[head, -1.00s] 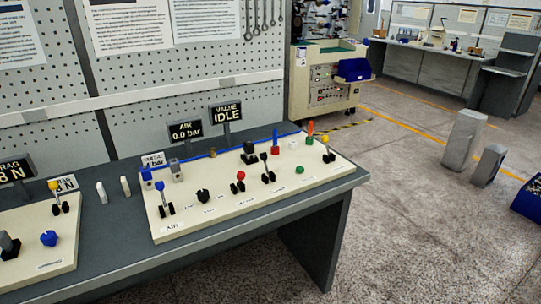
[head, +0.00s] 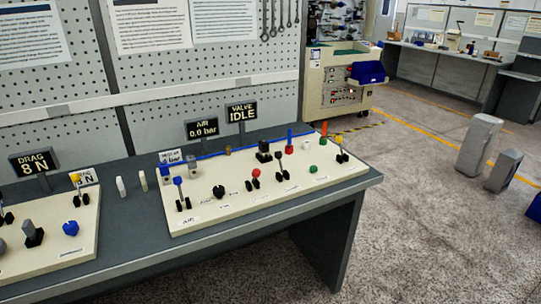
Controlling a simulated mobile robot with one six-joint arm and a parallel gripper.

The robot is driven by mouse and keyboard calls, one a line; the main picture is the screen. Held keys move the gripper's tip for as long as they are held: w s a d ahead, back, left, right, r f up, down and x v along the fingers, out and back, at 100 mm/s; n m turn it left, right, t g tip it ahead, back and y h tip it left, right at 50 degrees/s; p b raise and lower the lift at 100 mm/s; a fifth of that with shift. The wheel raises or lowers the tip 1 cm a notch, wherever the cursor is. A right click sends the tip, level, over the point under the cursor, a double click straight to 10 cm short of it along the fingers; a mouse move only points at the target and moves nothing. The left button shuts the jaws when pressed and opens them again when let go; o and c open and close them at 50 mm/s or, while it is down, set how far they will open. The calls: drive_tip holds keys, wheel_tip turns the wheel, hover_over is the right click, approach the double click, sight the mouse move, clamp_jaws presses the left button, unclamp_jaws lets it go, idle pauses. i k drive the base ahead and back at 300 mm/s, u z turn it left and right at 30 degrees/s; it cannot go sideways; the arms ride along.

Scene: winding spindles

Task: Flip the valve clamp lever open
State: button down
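A cream panel (head: 225,213) on the grey bench carries several small levers. A blue-knobbed lever (head: 178,182) stands at its left end by a label that seems to read AIR. Most labels are too small to read, so I cannot tell which is the valve clamp lever. A sign (head: 242,112) behind the panel reads VALVE IDLE. My gripper is not in view.
A second cream panel (head: 75,262) lies on the bench at left. An AIR 0.0 bar sign (head: 201,129) and a pegboard stand behind. Two grey blocks (head: 478,145) (head: 503,171) stand on the floor at right. Floor right of the bench (head: 420,235) is mostly clear.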

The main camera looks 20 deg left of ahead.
sight(278, 154)
drive_tip(key=u, duration=1.3)
drive_tip(key=i, duration=0.55)
drive_tip(key=z, duration=0.1)
drive_tip(key=k, duration=0.55)
drive_tip(key=z, duration=0.05)
